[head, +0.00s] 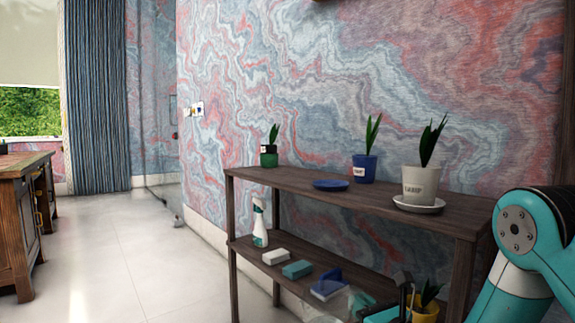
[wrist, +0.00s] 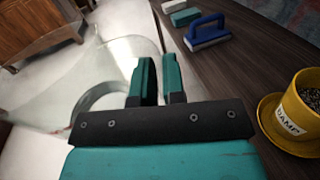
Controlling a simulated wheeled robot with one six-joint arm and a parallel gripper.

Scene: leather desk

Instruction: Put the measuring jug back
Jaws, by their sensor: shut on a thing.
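The measuring jug is clear and see-through. In the wrist view the jug (wrist: 88,98) shows as a pale, glassy shape with a grey curved band, left of and beyond the fingers. My gripper (wrist: 158,78) is shut on the jug, with its two teal fingers a small gap apart; the exact part gripped is hard to make out. In the head view the jug (head: 332,318) is faint at the bottom edge, and my gripper (head: 366,304) is beside it, by the lower shelf's front edge. Much of the jug is hidden or cut off.
The lower shelf (head: 262,244) holds a spray bottle (head: 259,226), a white block (head: 276,256), a teal block (head: 297,269), a blue-handled brush (head: 328,286) and a yellow potted plant (head: 427,301). The upper shelf (head: 285,177) holds three plants and a blue saucer (head: 331,185).

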